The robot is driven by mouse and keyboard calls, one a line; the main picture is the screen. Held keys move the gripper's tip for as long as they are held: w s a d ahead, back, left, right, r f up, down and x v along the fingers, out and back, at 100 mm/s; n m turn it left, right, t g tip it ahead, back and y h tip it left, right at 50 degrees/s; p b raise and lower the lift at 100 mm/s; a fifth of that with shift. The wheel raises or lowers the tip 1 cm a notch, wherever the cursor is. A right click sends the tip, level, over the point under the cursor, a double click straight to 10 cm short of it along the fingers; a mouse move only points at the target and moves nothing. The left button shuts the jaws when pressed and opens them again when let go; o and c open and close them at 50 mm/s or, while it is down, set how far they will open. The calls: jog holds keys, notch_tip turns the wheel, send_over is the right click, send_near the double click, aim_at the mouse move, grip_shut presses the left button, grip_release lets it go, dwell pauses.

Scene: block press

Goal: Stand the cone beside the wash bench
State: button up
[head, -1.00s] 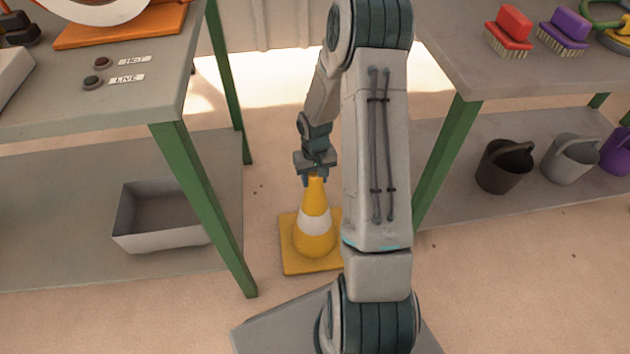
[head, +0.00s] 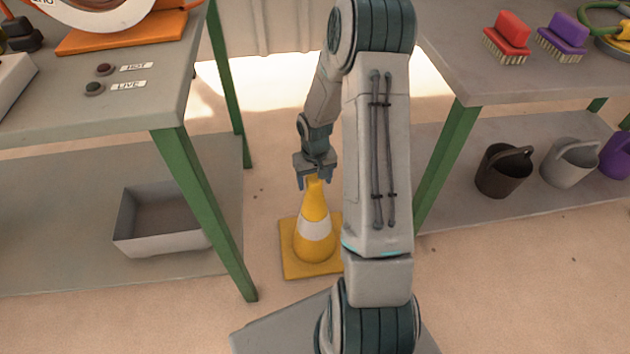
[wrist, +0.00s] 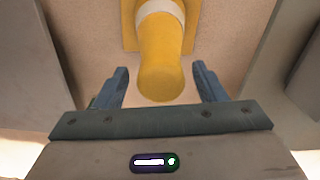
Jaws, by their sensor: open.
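The yellow cone (head: 314,247) with a white band stands upright on its square base on the floor, between two benches. Part of its base is hidden behind my arm. My gripper (head: 314,183) is open at the cone's top. In the wrist view the cone's tip (wrist: 161,82) lies between the two blue fingers of my gripper (wrist: 162,86), with a gap on each side. The bench at right (head: 560,84) carries brushes and has buckets on its lower shelf; it looks like the wash bench.
The left bench (head: 60,118) has buttons on top and a grey bin (head: 160,243) on its lower shelf. Green legs (head: 205,205) flank the cone. A red brush (head: 508,38) and a dark bucket (head: 503,170) are at right. Floor is clear at front right.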

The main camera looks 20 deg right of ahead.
notch_tip(320, 180, up, 10)
jog(key=p, duration=0.3)
jog(key=shift+r, duration=0.25)
jog(key=s+a+r, duration=0.5)
jog(key=s+r, duration=0.4)
jog(key=s+a+r+n+t, duration=0.1)
jog(key=s+a+r, duration=0.5)
jog(key=s+r, duration=0.2)
jog(key=shift+s+a+r+n, duration=0.2)
jog(key=shift+s+r+n, duration=0.15)
jog(key=shift+s, duration=0.9)
jog(key=shift+r, duration=0.15)
notch_tip(320, 180, up, 32)
jog(key=t+p, duration=0.1)
jog(key=p, duration=2.8)
jog(key=shift+d+t, duration=0.2)
jog(key=shift+t, duration=0.2)
